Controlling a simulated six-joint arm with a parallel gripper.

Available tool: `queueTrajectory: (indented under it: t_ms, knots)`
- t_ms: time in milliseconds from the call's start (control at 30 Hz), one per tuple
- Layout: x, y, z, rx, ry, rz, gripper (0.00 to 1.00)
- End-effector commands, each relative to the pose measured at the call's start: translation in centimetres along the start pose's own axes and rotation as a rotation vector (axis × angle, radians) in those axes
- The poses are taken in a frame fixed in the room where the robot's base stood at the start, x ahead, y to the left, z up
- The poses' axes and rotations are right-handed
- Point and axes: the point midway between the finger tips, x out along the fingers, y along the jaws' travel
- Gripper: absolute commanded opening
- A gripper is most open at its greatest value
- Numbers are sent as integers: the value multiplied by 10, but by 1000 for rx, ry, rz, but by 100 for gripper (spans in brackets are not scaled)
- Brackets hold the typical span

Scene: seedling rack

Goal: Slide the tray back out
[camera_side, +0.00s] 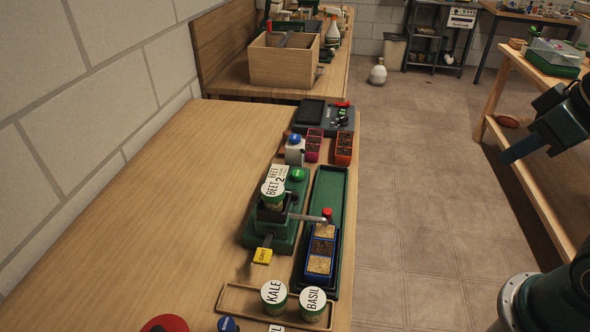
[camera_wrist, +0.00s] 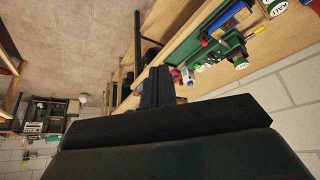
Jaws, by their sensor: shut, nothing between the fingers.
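The tray (camera_side: 309,262) is blue, with compartments of tan and dark brown fill. It sits in the near part of a long green trough (camera_side: 331,188) at the bench's right edge. A red knob (camera_side: 327,212) stands at its far end. The green dispenser (camera_side: 285,243) stands left of the trough, with a BEET can on top and a grey spout reaching toward the tray's far end. My gripper (camera_side: 506,156) is shut and empty, well right of the bench, above the floor. It also shows in the wrist view (camera_wrist: 157,75); the tray is small there (camera_wrist: 232,18).
KALE (camera_side: 273,292) and BASIL (camera_side: 313,299) cans stand in a wooden holder at the near end. Pink and orange pots (camera_side: 344,148) and a small white bottle (camera_side: 295,152) stand beyond the dispenser. The bench's left side is clear. Another wooden table (camera_side: 490,125) stands right.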

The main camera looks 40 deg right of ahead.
Motion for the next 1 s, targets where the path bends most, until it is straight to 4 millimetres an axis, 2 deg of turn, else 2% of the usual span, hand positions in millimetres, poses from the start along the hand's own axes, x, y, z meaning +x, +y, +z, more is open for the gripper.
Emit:
queueTrajectory:
  t_ms: [167, 367, 567, 767, 1000]
  knots:
    - [0, 0, 0, 0, 0, 0, 2]
    - [0, -1, -4, -20, -6, -2, 41]
    - [3, -5, -20, -119, -40, -14, 42]
    - [13, -16, -49, -305, -98, -42, 42]
    - [34, -34, -86, -559, -169, -88, 42]
